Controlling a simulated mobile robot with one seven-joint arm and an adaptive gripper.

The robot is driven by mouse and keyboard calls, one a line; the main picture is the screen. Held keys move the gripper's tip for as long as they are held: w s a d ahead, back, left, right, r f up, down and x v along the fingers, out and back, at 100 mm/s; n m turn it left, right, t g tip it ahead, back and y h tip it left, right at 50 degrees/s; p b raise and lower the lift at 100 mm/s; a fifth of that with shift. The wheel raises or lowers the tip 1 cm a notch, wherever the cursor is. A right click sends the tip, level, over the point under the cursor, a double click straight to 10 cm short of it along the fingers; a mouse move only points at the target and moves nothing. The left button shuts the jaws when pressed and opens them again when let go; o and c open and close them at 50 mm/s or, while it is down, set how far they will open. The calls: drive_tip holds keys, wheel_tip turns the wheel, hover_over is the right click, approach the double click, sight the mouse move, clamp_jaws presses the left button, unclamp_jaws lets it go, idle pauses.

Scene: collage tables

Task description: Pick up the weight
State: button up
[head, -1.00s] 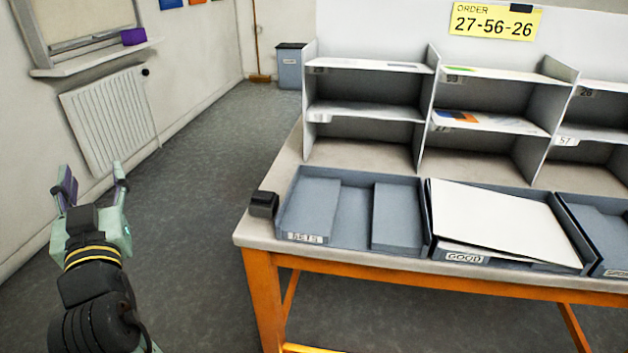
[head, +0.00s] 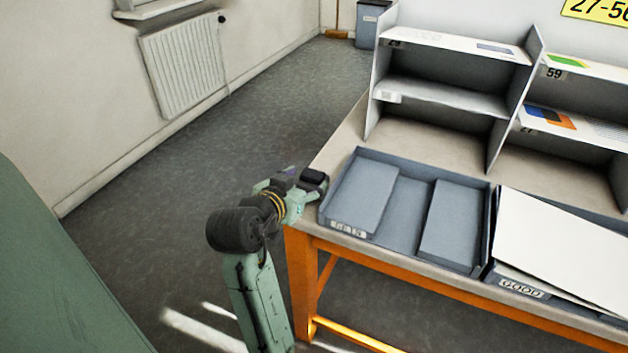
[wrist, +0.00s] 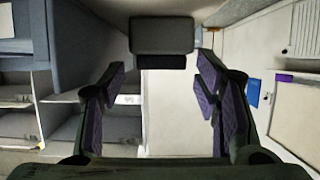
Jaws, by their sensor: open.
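The weight, a small dark block (head: 314,177), sits at the left front corner of the table, just left of the grey tray. It also shows in the wrist view as a dark grey block (wrist: 161,36) at the top centre. My gripper (head: 296,186) is at the table's left edge, close against the weight in the head view. In the wrist view its purple-padded fingers (wrist: 161,78) are spread apart with nothing between them, and the weight appears just beyond the tips. I cannot tell whether a finger touches it.
A grey tray (head: 335,209) with two inner blocks stands right beside the weight. Another tray labelled GOOD (head: 522,289) holds white sheets. Grey shelves (head: 445,97) stand behind. The floor (head: 170,165) left of the table is clear.

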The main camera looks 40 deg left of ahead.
sight(309, 179)
drive_tip(key=p+x, duration=0.1)
drive_tip(key=x, duration=0.4)
drive_tip(key=shift+a+f+p, duration=0.1)
drive_tip(key=shift+p, duration=0.2)
drive_tip(key=shift+c, duration=0.2)
drive_tip(key=c, duration=1.2)
drive_tip(key=shift+c, duration=0.5)
